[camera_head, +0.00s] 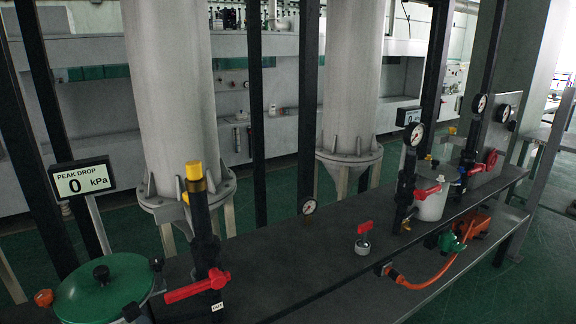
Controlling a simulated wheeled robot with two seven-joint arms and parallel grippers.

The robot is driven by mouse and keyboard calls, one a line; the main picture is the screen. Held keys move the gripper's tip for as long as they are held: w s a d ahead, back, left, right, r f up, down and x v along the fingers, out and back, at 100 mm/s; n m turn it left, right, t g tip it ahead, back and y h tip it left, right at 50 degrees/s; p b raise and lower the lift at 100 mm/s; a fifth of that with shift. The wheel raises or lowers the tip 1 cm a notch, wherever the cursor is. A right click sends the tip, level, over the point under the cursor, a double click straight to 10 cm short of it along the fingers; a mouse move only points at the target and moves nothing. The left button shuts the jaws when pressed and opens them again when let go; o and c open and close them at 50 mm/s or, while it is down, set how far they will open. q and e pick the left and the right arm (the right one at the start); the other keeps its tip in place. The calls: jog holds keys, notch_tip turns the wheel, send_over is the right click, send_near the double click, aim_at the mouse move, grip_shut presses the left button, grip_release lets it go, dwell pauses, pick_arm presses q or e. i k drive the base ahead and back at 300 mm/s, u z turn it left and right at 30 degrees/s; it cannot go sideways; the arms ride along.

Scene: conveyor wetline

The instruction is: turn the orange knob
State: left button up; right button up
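A small orange knob (44,298) stands at the lower left, beside the left rim of a round green lid (108,289). Its lower part and what it is mounted on are hard to make out. Neither of my grippers shows in the head view, so nothing is seen touching the knob.

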aim_at(44, 298)
jog(key=u, duration=1.45)
